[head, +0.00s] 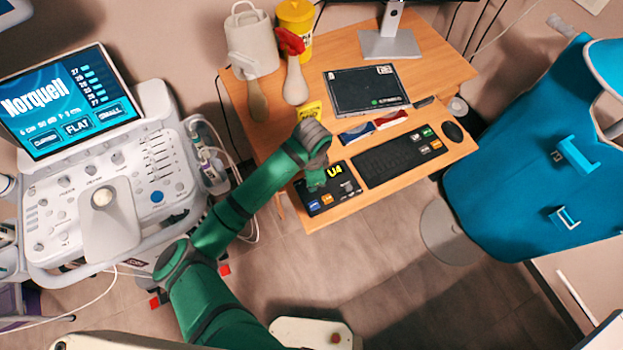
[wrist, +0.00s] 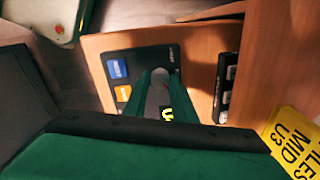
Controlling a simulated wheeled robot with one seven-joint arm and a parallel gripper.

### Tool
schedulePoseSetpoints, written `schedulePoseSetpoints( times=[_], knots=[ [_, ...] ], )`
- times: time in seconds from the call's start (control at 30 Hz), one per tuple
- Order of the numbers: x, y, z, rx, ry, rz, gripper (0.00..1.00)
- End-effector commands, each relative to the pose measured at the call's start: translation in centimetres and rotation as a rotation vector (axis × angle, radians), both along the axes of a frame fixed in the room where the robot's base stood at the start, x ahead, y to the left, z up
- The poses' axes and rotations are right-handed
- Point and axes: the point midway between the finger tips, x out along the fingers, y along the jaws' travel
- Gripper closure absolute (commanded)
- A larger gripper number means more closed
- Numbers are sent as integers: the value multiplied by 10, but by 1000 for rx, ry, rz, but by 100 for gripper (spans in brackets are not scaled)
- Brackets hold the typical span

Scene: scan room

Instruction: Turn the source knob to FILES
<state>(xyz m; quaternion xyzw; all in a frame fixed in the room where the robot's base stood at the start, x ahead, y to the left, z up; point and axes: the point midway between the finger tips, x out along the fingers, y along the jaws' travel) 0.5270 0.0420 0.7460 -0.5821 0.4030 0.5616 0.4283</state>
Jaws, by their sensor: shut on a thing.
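A black control box (head: 316,209) sits at the front left of the desk. In the wrist view the box (wrist: 150,54) has a round grey knob (wrist: 160,76). My gripper (head: 315,186) points down over the box; in the wrist view its two green fingers (wrist: 162,92) are shut on the knob, one on each side. The fingers hide much of the knob, and I cannot read its pointer position. A yellow display (head: 334,170) on the box reads U4. A yellow note (wrist: 292,145) reads "…ILES MID U3" and is partly cut off.
The box has blue (head: 314,205) and orange (head: 327,198) keys beside the knob. A keyboard (head: 388,160) lies to its right, a black tablet-like device (head: 366,91) behind. An ultrasound console (head: 110,205) stands left. A blue chair (head: 530,180) is right of the desk.

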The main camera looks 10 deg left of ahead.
Motion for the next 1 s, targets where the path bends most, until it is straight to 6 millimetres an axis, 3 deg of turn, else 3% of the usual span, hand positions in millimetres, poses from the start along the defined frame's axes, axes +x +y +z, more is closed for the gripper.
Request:
schedulePoseSetpoints(
  times=[0.63, 0.67, 0.73, 1.0],
  knots=[
    [0, 1, 0, 5, 0, -54, 98],
    [0, 1, 0, 5, 0, -54, 74],
    [0, 1, 0, 4, 0, -54, 57],
    [0, 0, 0, 3, 0, -56, 57]
  ],
)
